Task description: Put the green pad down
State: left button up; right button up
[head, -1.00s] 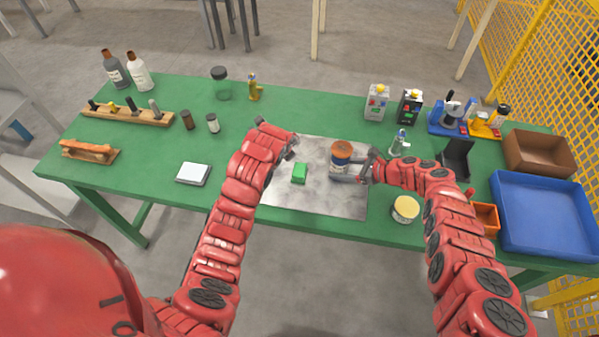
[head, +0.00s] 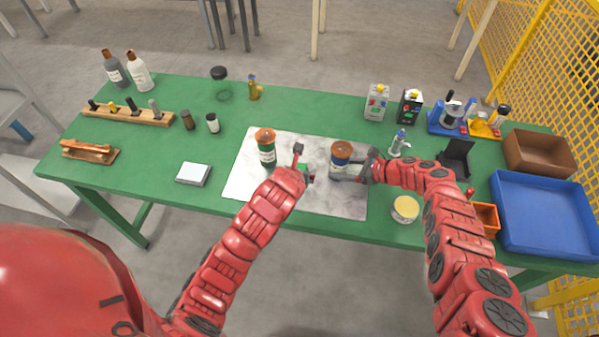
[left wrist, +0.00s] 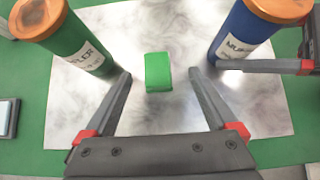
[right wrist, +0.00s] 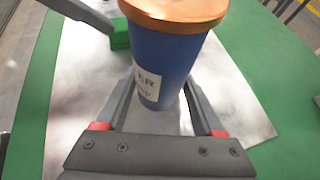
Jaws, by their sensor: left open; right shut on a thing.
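The green pad (left wrist: 158,71) lies on the grey-white marbled mat (left wrist: 140,22), seen in the left wrist view. My left gripper (left wrist: 160,78) is open, with one finger on each side of the pad and a gap on both sides. In the head view my left gripper (head: 306,166) mostly hides the pad. My right gripper (right wrist: 160,100) is shut on the blue jar (right wrist: 168,55) with a copper-coloured lid. This jar (head: 340,158) stands upright at the mat's right part in the head view.
A green jar (head: 266,150) with an orange-brown lid stands on the mat, left of my left gripper. A round tin (head: 405,209) sits right of the mat. A white square block (head: 193,174) lies to the left. Blue tray (head: 550,240) at far right.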

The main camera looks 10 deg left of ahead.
pick_arm(q)
jog(key=shift+s+a+f+x, duration=0.15)
jog(key=shift+x, duration=1.35)
jog(key=shift+s+a+f+x, duration=0.1)
jog(key=shift+x, duration=1.45)
jog(key=shift+c, duration=0.2)
grip_shut()
